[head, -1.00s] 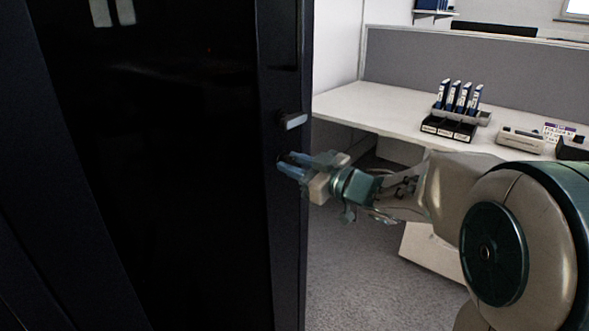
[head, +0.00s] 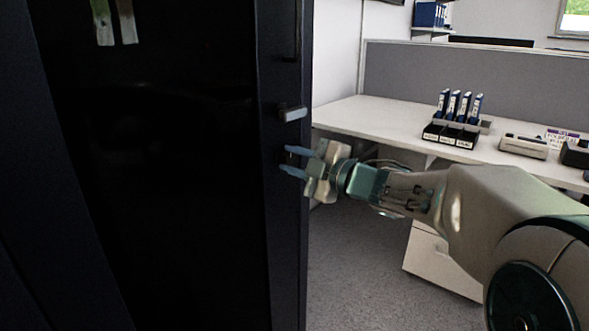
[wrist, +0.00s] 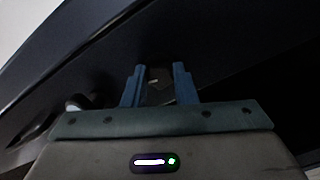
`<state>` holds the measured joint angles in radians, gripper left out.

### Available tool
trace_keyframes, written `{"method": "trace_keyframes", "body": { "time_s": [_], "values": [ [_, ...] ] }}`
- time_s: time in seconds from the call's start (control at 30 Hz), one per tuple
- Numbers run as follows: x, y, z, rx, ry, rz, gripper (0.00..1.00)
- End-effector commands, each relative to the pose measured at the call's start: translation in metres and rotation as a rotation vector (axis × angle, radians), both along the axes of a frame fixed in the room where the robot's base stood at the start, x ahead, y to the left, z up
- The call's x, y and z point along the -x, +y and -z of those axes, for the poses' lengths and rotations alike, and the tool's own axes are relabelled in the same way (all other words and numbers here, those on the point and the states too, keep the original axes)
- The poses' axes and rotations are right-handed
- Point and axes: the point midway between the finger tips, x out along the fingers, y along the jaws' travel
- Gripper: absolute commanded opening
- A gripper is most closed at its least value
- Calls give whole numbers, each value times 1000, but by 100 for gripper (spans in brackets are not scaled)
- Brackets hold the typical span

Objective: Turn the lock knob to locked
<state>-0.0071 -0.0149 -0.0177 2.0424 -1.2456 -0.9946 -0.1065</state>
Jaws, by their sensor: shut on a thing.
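The lock knob (wrist: 158,86) is a small dark piece on the edge strip of a tall black cabinet (head: 160,200). In the wrist view it shows between the two blue fingers of my gripper (wrist: 158,84). In the head view my gripper (head: 287,160) points left at the strip, one finger above the other, with its tips at the cabinet face. It is shut on the knob, which is mostly hidden there. The knob's angle and any lock marking are too dark to read.
A grey handle (head: 292,114) sticks out of the cabinet strip just above my gripper; a pale rounded piece (wrist: 77,102) shows left of the fingers in the wrist view. A white desk (head: 385,115) with binders (head: 459,105) stands behind. Grey carpet (head: 350,270) is open below my arm.

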Motion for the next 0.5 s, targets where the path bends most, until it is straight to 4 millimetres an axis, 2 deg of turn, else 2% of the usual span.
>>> {"method": "trace_keyframes", "body": {
  "time_s": [0.5],
  "values": [
    [0,1,0,119,-153,-3,2]
  ]
}}
